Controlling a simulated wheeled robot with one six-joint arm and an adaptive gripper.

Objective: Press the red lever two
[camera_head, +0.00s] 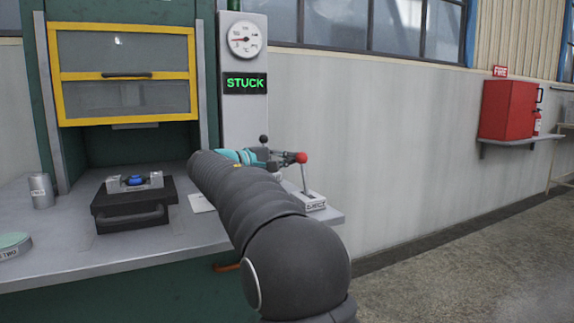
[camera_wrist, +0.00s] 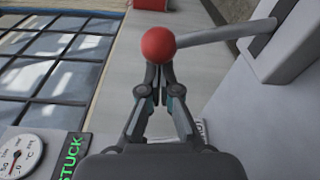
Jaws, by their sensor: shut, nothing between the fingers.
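The red lever is a grey shaft with a red ball knob (camera_head: 300,157), standing on a small white labelled base (camera_head: 314,201) at the bench's right end. The label is too small to read. My gripper (camera_head: 285,158) is at the left of the red knob in the head view. In the wrist view the red knob (camera_wrist: 158,45) is at the tips of my gripper (camera_wrist: 157,85), with its shaft (camera_wrist: 225,32) running right. The fingers are shut and hold nothing. Whether they touch the knob I cannot tell.
A black-knobbed lever (camera_head: 263,139) stands just behind my gripper. A panel carries a gauge (camera_head: 244,39) and a green "STUCK" display (camera_head: 245,83). A black fixture (camera_head: 130,207), a can (camera_head: 41,191) and a round green-topped pad (camera_head: 12,243) are on the bench. Floor at right is clear.

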